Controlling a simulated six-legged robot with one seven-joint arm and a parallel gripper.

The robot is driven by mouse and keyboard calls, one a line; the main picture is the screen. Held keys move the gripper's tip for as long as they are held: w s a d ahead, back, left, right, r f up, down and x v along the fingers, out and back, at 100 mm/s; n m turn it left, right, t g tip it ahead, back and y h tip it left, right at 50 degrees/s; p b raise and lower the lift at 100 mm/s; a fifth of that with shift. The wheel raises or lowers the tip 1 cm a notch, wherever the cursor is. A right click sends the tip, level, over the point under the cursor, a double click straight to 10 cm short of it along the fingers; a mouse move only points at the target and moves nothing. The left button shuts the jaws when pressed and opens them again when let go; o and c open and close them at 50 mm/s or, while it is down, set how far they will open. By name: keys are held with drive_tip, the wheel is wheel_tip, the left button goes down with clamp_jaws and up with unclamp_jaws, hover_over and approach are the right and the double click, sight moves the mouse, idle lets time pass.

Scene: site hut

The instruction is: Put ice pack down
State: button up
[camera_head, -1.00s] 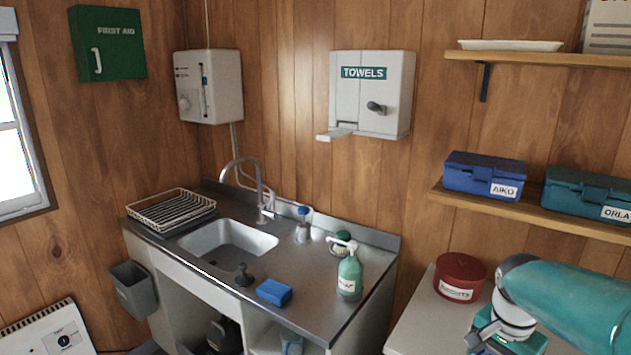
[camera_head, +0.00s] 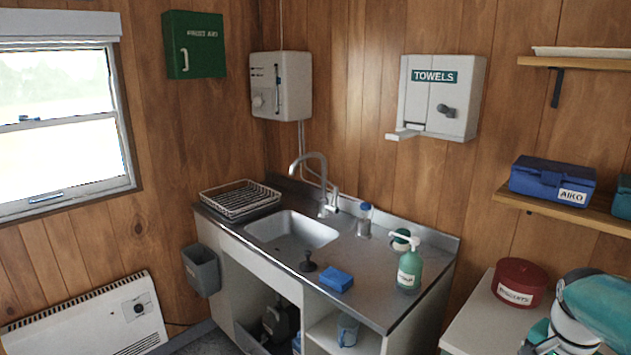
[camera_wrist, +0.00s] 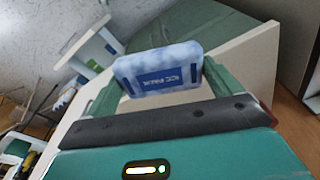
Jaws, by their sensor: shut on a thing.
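The ice pack (camera_wrist: 160,72) is a pale blue-white block with a dark blue label reading "ICE PACK", upside down in the wrist view. My gripper (camera_wrist: 158,78) is shut on it, with green fingers at either side. In the head view my teal and white arm is at the bottom right, with part of my gripper (camera_head: 545,345) at the picture's edge. The ice pack does not show in the head view.
The sink counter (camera_head: 385,282) bears a dish rack (camera_head: 240,198), a blue sponge (camera_head: 337,280) and a green pump bottle (camera_head: 410,268). A red tin (camera_head: 520,283) stands on a pale worktop (camera_head: 478,318) near my arm. A blue box (camera_head: 552,182) sits on the shelf above.

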drive_tip(key=w+a+f+n, duration=0.3)
drive_tip(key=w+a, duration=0.1)
drive_tip(key=w, duration=0.4)
drive_tip(key=w+a+f+n, duration=0.4)
drive_tip(key=w, duration=0.4)
drive_tip(key=w+a+f+n, duration=0.3)
drive_tip(key=w+a+f, duration=0.1)
drive_tip(key=a+f, duration=0.6)
drive_tip(key=w+a+f+n+y, duration=0.1)
drive_tip(key=w+a+f+n, duration=0.2)
drive_tip(key=a+f, duration=0.7)
drive_tip(key=shift+w+n+t, duration=0.4)
drive_tip(key=shift+w, duration=0.3)
